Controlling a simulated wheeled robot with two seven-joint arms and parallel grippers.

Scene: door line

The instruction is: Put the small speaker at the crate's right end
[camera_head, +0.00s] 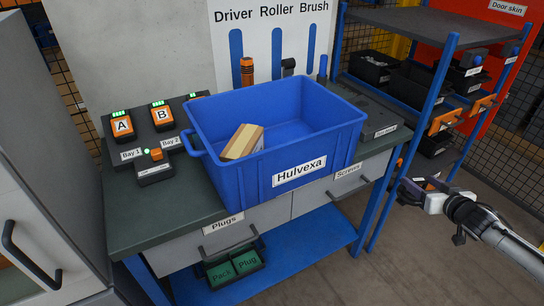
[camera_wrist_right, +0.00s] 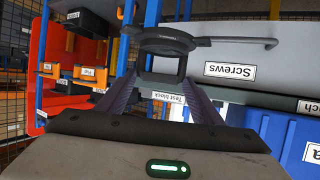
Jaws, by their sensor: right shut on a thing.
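The blue crate (camera_head: 232,176), labelled Hulvexa, stands on the dark bench, its open top facing up. A tan and cream box (camera_head: 243,141) leans inside its left part; the right part of its visible floor is bare. My right gripper (camera_head: 410,190) is to the right of the bench, apart from the crate. In the wrist view, its fingers (camera_wrist_right: 160,88) are shut on a dark, rounded thing (camera_wrist_right: 166,40), which looks like the small speaker, though its face is not clear. My left gripper is not in view.
A blue-posted shelf rack (camera_head: 440,85) with bins stands behind my right gripper. The drawer handle (camera_head: 347,190) sticks out below the bench top.

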